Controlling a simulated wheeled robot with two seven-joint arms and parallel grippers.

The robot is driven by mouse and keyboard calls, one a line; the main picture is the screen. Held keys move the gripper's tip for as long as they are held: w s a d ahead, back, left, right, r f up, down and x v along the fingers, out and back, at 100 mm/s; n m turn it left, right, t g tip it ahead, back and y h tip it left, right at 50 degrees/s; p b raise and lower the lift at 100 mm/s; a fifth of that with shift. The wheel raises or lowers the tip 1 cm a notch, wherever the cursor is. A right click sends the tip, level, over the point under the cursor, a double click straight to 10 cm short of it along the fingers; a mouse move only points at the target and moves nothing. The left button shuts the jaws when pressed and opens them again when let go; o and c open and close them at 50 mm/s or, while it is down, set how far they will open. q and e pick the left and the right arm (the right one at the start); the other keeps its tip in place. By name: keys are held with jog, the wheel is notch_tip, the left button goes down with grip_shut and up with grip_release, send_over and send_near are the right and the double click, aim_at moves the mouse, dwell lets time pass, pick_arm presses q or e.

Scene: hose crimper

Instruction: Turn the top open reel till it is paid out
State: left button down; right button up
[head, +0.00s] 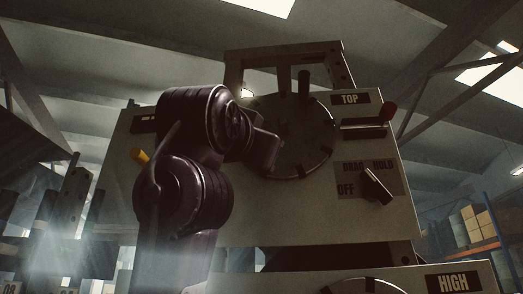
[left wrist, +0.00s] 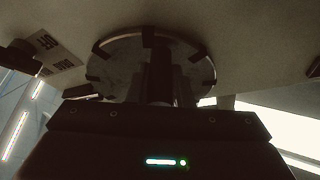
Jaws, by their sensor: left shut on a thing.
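The top reel (head: 305,140) is a dark round disc with notches on its rim, on a pale upright panel beside a TOP label (head: 350,98). A dark post (head: 304,83) stands out at its upper edge. My left gripper (head: 266,150) is at the left part of the reel in the head view; its fingertips are hidden there. In the left wrist view the reel (left wrist: 120,55) fills the upper middle. The left fingers (left wrist: 160,85) are close together in front of it, shut on a part of it too dark to make out. My right gripper is not in view.
A yellow handle (head: 140,155) is at the panel's left. Another disc and a HIGH label (head: 453,282) show below.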

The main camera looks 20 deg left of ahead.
pick_arm(q)
jog(key=shift+s+a+r, duration=0.2)
jog(key=shift+a+r, duration=0.15)
jog(key=shift+r, duration=0.05)
jog(key=c, duration=1.3)
grip_release()
jog(key=shift+a+f, duration=0.1)
jog(key=shift+s+f+b, duration=0.2)
jog(key=shift+b, duration=0.1)
jog(key=b+v, duration=0.3)
jog(key=v, duration=0.4)
jog(key=shift+b, duration=0.35)
